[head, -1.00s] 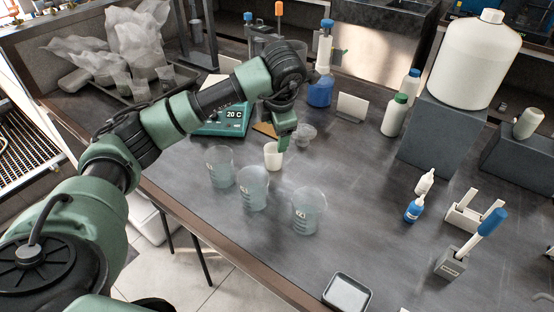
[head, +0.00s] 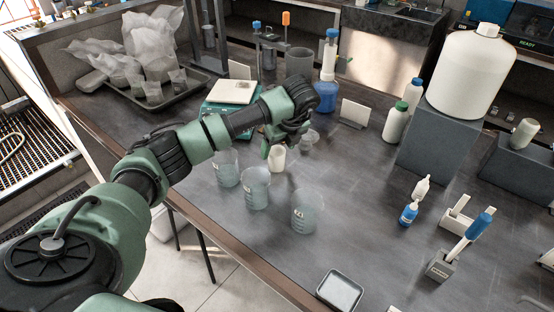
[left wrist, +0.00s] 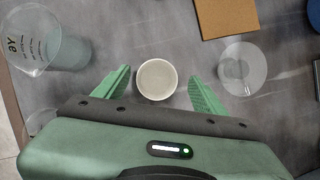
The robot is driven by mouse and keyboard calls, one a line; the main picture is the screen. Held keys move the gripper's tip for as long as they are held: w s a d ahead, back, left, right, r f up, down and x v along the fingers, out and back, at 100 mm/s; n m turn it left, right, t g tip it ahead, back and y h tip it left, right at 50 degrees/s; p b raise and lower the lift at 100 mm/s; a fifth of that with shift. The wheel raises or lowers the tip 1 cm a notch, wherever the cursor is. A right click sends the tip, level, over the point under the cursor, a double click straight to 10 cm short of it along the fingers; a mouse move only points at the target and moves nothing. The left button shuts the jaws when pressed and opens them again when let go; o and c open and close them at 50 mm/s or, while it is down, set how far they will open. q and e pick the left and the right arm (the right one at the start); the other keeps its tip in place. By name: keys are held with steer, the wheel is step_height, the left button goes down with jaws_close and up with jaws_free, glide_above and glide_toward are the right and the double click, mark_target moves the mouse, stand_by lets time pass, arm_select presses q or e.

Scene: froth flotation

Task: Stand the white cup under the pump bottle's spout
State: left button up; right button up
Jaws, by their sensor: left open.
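The white cup (head: 277,158) stands upright on the dark bench. My left gripper (head: 283,143) is open at the cup. In the left wrist view the cup (left wrist: 157,80) shows from above, between the two green fingers of the gripper (left wrist: 159,76), with a gap on each side. The pump bottle (head: 327,92), blue below with a tall white top, stands farther back and to the right of the cup. Its spout is too small to make out clearly. My right gripper is not in view.
Clear beakers (head: 256,190) stand in front of the cup. A clear small dish (head: 310,137) lies right of it, also visible in the left wrist view (left wrist: 242,69). A white card (head: 355,112) stands right of the pump bottle.

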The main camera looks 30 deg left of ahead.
arm_select(q)
steer(key=p+x, duration=0.1)
steer(key=x, duration=0.1)
steer(key=p+x, duration=0.1)
steer(key=x, duration=0.1)
steer(key=shift+s+a+f, duration=0.1)
steer(key=shift+s+f, duration=0.1)
steer(key=shift+f, duration=0.05)
steer(key=shift+w+a+f, duration=0.1)
steer(key=shift+a+f, duration=0.05)
steer(key=shift+f, duration=0.25)
steer(key=shift+r, duration=0.1)
jaws_close()
